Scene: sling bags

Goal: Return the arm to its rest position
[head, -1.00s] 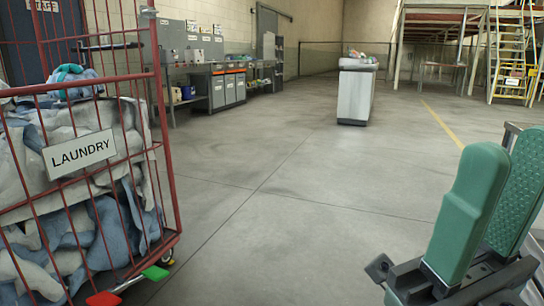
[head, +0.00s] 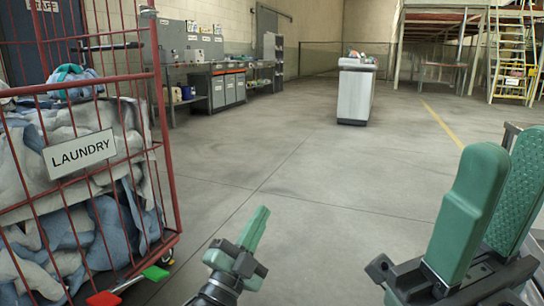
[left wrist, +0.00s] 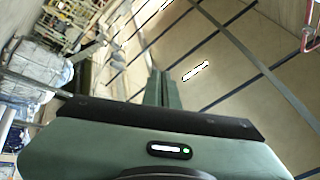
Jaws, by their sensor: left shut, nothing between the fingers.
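My left gripper (head: 254,228) stands at the bottom middle of the head view, its green fingers together and pointing up, with nothing held. No sling bag can be made out clearly.
A red wire laundry cage (head: 166,150) full of cloth stands close on the left, with a LAUNDRY sign (head: 80,151). A grey-white counter (head: 356,94) stands farther back. Workbenches (head: 215,85) line the left wall. Yellow stairs (head: 509,55) stand far right. The middle floor is clear.

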